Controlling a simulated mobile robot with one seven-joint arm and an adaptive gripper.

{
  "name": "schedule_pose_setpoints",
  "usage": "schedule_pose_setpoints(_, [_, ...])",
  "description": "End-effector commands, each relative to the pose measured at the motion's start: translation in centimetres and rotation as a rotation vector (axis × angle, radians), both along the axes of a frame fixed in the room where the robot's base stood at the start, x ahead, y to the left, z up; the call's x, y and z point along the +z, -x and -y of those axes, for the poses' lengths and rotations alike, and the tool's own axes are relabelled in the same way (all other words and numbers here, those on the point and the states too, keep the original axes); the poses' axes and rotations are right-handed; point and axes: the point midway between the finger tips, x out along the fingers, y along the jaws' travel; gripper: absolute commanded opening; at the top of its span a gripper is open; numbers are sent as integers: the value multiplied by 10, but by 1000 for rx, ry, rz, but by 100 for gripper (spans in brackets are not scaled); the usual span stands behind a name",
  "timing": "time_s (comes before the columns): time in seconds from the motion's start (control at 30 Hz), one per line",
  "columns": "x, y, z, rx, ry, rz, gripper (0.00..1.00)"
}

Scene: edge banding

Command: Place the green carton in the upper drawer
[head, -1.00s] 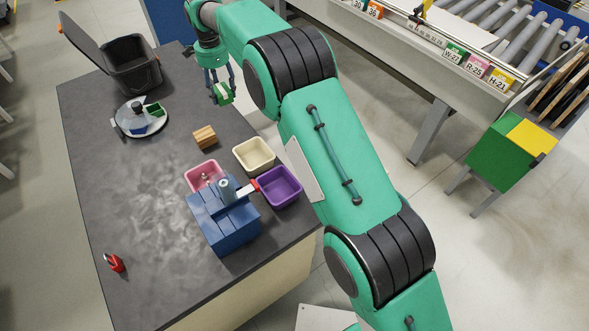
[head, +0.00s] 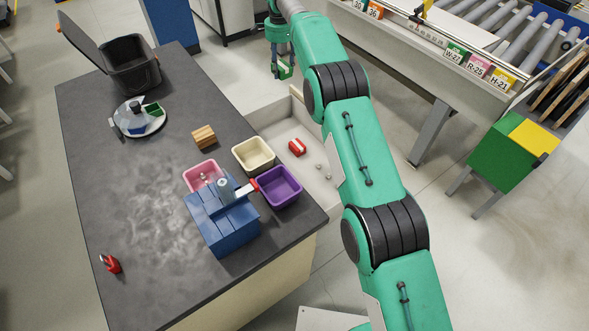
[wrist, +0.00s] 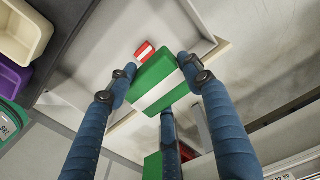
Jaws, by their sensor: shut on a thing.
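The green carton (head: 286,71) has a white band. It shows large in the wrist view (wrist: 155,72). My gripper (head: 280,68) is shut on it and holds it in the air, past the table's right edge. In the wrist view, the gripper's fingers (wrist: 157,76) are on either side of the carton. An open, pale drawer (head: 279,133) sticks out from the table's right side. In the wrist view, the drawer (wrist: 98,48) lies beneath and beyond the carton. The height between them is hard to tell.
In the drawer lie a red-and-white box (head: 297,147) and small round pieces (head: 320,167). The dark table (head: 100,180) carries cream (head: 253,154), purple (head: 279,187) and pink (head: 203,175) bins, a blue box (head: 222,225) and a wooden block (head: 204,137). A conveyor (head: 500,45) stands at right.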

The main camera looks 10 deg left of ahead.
Motion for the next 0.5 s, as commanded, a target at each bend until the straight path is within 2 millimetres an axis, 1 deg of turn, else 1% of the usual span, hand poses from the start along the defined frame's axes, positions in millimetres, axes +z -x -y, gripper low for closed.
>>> schedule_pose_setpoints(0.1, [-1, -8, 11, 2, -1, 1, 23])
schedule_pose_setpoints(0.33, [-31, -6, 10, 3, 1, -1, 23])
schedule_pose_setpoints(0.5, [-59, -6, 10, 3, 1, -2, 23])
